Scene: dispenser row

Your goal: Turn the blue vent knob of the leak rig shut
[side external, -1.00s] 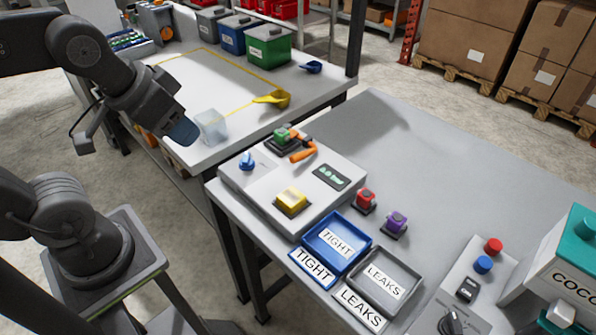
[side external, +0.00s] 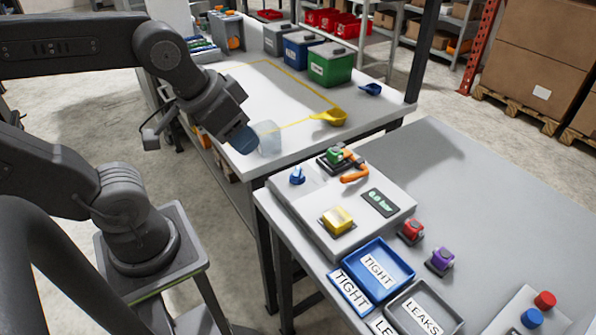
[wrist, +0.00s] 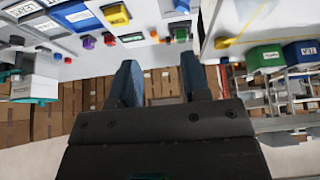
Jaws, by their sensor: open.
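The leak rig (side external: 320,195) is a pale box on the near table. Its blue vent knob (side external: 297,177) stands upright near the rig's back left corner; its exact turn is too small to tell. The knob also seems to show at the top of the wrist view (wrist: 181,5). A green part (side external: 335,156) sits by an orange lever (side external: 355,172) on the rig. My gripper (side external: 240,138) is open, with nothing between its fingers in the wrist view (wrist: 161,82). It is in the air left of and above the knob, apart from it.
A yellow block (side external: 337,220) and dark display (side external: 380,202) are on the rig. Red (side external: 411,231) and purple (side external: 440,260) parts stand beside it, near a blue TIGHT tray (side external: 405,268) and grey LEAKS tray (side external: 455,318). A clear cube (side external: 267,138) and yellow scoop (side external: 330,117) are on the far table.

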